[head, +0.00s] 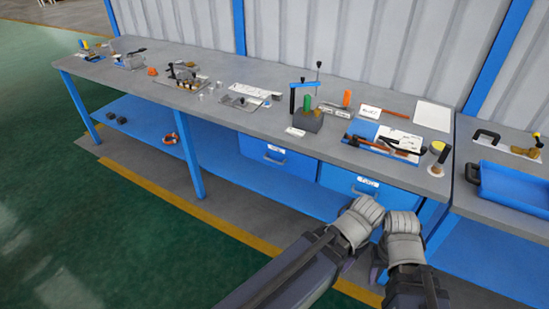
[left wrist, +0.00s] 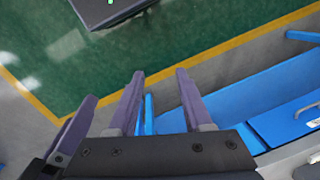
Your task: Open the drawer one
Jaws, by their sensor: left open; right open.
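Two blue drawers sit under the grey workbench. The left drawer (head: 262,163) and the right drawer (head: 345,184) each have a white label and a bar handle. Both look shut. The label text is too small to read, so I cannot tell which is drawer one. My left gripper (head: 364,213) is in front of the right drawer, close to its handle in the picture. My right gripper (head: 403,222) is beside it. Both are open and empty; contact with the handle cannot be seen. The left wrist view shows my left gripper's fingers (left wrist: 160,88) apart, with a blue drawer front (left wrist: 285,122) at the right.
The workbench top (head: 220,70) holds several tools and parts. A blue lower shelf (head: 140,115) runs beneath it. Another table with a blue tray (head: 515,188) stands at the right. The green floor (head: 90,220) at the left is clear.

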